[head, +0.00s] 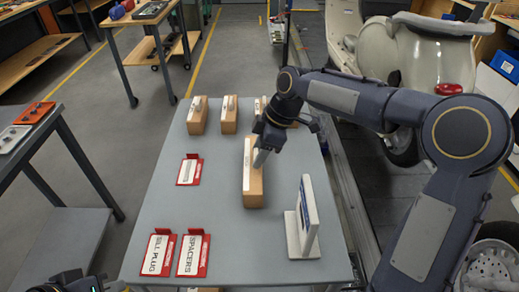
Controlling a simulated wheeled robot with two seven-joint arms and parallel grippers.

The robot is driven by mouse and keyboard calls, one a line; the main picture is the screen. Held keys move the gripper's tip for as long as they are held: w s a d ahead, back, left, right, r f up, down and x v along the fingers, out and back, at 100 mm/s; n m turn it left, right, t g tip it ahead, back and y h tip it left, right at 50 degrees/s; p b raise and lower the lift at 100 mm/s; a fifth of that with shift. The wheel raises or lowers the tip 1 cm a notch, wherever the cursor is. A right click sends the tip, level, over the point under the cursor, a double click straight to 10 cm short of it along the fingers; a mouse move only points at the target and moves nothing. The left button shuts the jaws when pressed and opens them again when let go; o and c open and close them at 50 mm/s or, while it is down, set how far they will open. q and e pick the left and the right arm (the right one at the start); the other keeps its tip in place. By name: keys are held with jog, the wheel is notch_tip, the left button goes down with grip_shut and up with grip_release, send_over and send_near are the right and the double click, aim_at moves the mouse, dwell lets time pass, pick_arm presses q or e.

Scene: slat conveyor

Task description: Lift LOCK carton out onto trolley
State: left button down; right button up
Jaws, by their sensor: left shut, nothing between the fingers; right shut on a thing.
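A tall brown carton (253,190) with a white label strip is in the middle of the grey tabletop (220,225). My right gripper (265,157) reaches in from the right and is shut on its upper part. I cannot read its label, nor tell whether its base touches the top. More brown cartons stand in a row at the far edge: one at left (198,120), one in the middle (229,119), and one partly hidden behind my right arm (261,104). My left gripper (77,283) is shut at the bottom left edge, mostly cut off.
Red holders with cards reading SILL PLUG (157,253) and SPACERS (193,254) lie at the near left. A smaller red holder (189,171) lies behind them. A white upright stand (305,220) is at right. A scooter-like vehicle (415,50) stands beyond the right side.

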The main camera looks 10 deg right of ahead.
dwell(0.3)
jog(key=o, duration=1.3)
jog(key=shift+o, duration=0.2)
jog(key=v, duration=0.7)
jog(key=shift+r, duration=0.4)
